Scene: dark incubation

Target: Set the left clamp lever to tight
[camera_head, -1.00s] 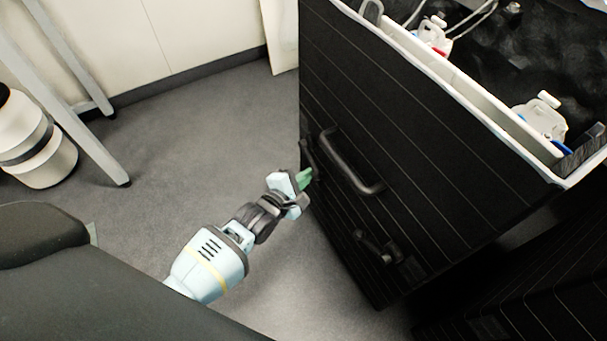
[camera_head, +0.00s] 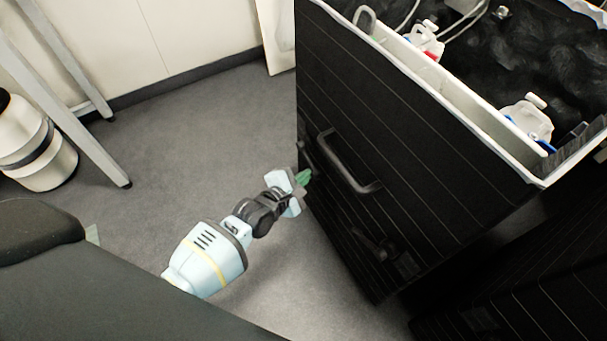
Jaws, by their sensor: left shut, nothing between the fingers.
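The black box (camera_head: 400,160) has a large grab handle (camera_head: 345,165) on its front side. The left clamp lever (camera_head: 306,156) is a small dark piece near the box's left edge, beside the handle; its setting is hard to read against the black. Another dark clamp lever (camera_head: 377,247) sits lower right on the same side. My left gripper (camera_head: 304,178) is shut, with its green fingertips together, just below the left lever and close to the box's edge. I cannot tell whether they touch. My right gripper is not in view.
The box's open top holds a bottle with red (camera_head: 427,42) and one with blue (camera_head: 530,118) behind a pale rim. A white-and-black canister (camera_head: 38,145) and grey table legs (camera_head: 75,100) stand at left. Grey floor (camera_head: 200,150) is free between.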

